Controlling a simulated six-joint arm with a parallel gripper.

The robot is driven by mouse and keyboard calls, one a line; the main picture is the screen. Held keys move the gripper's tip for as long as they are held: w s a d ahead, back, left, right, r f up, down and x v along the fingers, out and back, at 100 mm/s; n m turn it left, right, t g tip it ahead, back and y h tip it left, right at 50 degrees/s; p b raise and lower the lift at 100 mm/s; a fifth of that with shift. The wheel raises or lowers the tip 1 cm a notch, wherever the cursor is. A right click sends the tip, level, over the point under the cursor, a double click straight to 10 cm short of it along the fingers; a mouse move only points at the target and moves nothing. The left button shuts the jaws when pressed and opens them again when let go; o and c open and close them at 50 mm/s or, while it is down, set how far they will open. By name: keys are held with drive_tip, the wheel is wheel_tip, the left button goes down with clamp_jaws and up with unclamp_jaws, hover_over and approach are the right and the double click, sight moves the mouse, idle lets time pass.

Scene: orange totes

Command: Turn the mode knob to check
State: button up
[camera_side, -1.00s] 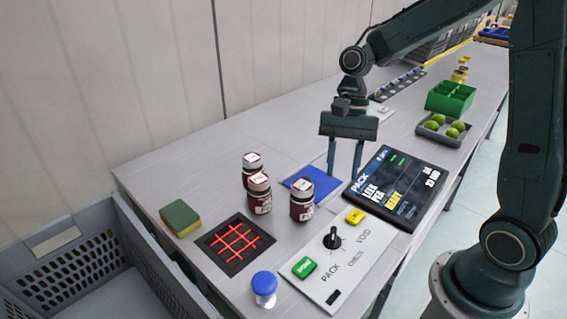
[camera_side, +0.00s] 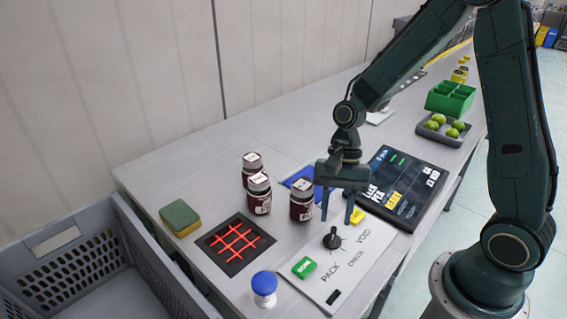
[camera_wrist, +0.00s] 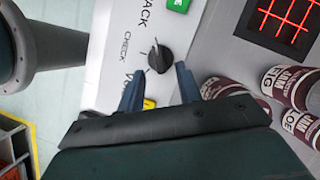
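The mode knob (camera_side: 332,238) is black and round, on a white panel (camera_side: 318,287) labelled PACK, CHECK and VOID. In the wrist view the knob (camera_wrist: 160,58) has a raised ridge with a light line, its upper end towards the PACK side; I cannot tell its exact setting. My gripper (camera_side: 337,218) points down, open and empty, just above and behind the knob. In the wrist view its two fingertips (camera_wrist: 159,72) are apart, with the knob just beyond the gap between them. They do not appear to grip it.
The panel has a green button (camera_side: 304,267) and a yellow button (camera_side: 356,215), partly hidden by a finger. Several dark jars (camera_side: 301,203) stand to the left. A blue-topped button (camera_side: 264,285), red-lit grid (camera_side: 236,243) and dark screen (camera_side: 408,188) are nearby.

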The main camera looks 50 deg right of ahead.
sight(334, 230)
drive_tip(key=shift+x, duration=1.9)
clamp_jaws()
